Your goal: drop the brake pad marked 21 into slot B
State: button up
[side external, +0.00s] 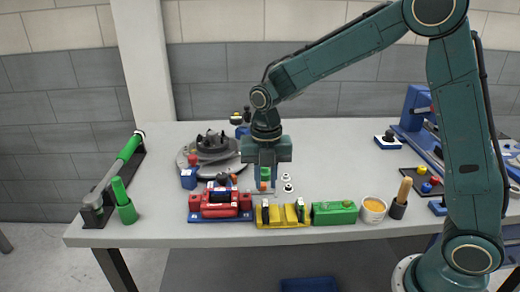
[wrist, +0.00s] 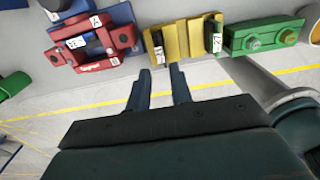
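A yellow holder (side external: 271,222) stands at the table's front edge with two dark brake pads upright in it. In the wrist view the left pad (wrist: 157,46) and right pad (wrist: 216,42) carry white labels whose numbers I cannot read surely. Left of the holder, a red caliper (side external: 220,210) sits on a blue base. Its labels A and B show on the caliper (wrist: 90,60) in the wrist view, B at the lower right corner. My gripper (side external: 265,188) points down above the table near the holder. Its fingers (wrist: 161,76) are apart with nothing between them.
A green block (side external: 334,214), a cup of yellow stuff (side external: 373,210) and a brush in a dark pot (side external: 398,208) stand right of the holder. A disc with a hub (side external: 212,147) lies behind the caliper. A green cup (side external: 127,213) stands left.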

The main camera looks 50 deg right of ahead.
aim_at(265, 203)
jog(key=shift+f, duration=3)
grip_shut()
jog(key=shift+r, duration=0.4)
jog(key=shift+r, duration=0.6)
jog(key=shift+r, duration=0.15)
jog(key=shift+r, duration=1.4)
